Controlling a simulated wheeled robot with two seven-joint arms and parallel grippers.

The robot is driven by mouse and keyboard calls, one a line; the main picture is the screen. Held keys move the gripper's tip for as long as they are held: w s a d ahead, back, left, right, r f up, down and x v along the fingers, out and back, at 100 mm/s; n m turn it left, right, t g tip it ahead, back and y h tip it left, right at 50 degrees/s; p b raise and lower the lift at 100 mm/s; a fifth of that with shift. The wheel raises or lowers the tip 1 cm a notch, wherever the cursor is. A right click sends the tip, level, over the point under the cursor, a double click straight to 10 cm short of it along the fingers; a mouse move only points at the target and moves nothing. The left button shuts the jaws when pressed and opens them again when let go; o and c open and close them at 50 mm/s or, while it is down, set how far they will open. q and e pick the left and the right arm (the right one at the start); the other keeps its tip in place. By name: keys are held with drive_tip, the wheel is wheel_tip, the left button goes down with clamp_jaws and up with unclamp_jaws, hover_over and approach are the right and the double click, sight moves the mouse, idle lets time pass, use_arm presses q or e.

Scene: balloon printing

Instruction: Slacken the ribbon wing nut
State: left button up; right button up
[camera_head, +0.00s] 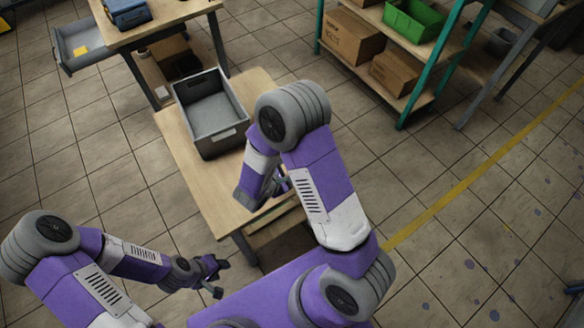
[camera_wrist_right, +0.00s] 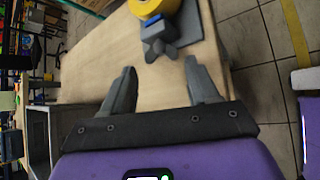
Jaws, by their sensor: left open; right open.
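In the right wrist view, a grey, lobed wing nut (camera_wrist_right: 153,31) sits in front of a yellow ribbon roll (camera_wrist_right: 152,7), with a small blue band between them. A grey stand (camera_wrist_right: 189,24) is beside and under them on the wooden table. My right gripper (camera_wrist_right: 162,88) is open and empty, its fingers pointing toward the wing nut but apart from it. In the head view, my right arm covers that part of the table, and the nut and roll do not show. My left gripper (camera_head: 220,277) is open and empty, low beside the table's near corner.
A grey, empty-looking bin (camera_head: 209,112) stands on the wooden table (camera_head: 192,178). A second table (camera_head: 165,15) is behind it at the upper left. A shelf rack with cardboard boxes (camera_head: 353,34) and a green bin (camera_head: 413,19) stands at the upper right.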

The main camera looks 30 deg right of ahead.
drive_tip(key=x, duration=0.4)
drive_tip(key=shift+f+b, duration=0.1)
drive_tip(key=shift+b, duration=0.2)
drive_tip(key=c, duration=0.8)
drive_tip(key=g+p, duration=0.1)
drive_tip(key=p, duration=0.1)
drive_tip(key=n+g+p, duration=0.1)
drive_tip(key=shift+w+r+p, duration=0.2)
drive_tip(key=shift+r+p, duration=0.15)
drive_tip(key=shift+w+n+g+p, duration=0.1)
drive_tip(key=shift+n+g+p, duration=0.2)
drive_tip(key=shift+g+p, duration=0.35)
drive_tip(key=shift+f+g, duration=0.2)
drive_tip(key=shift+g, duration=0.15)
